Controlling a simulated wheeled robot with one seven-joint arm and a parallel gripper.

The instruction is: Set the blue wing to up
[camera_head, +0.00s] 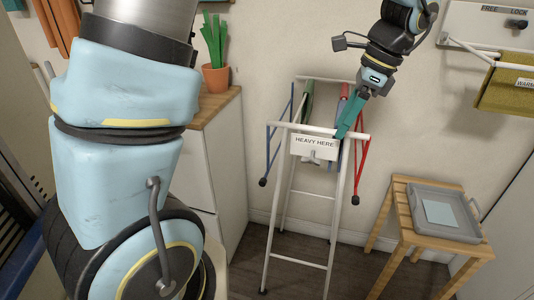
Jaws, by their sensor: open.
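The blue wing (269,155) is a thin blue frame on the left side of the white drying rack (341,205). It hangs steeply down and slightly outward, with a dark knob at its lower end. A matching red wing (362,160) hangs down on the right side. My gripper (346,128), with teal fingers, is over the rack's top right, near the upper end of the red wing and apart from the blue wing. It is open, and I see nothing held. The fingers hide part of the top right rail; whether they touch it I cannot tell.
A "HEAVY HERE" sign (314,146) hangs on the rack's front. A cabinet with a potted plant (215,77) stands at left. A wooden table (400,212) with a grey tray (432,198) stands at right. A wall rack with a yellow cloth (508,90) is at upper right.

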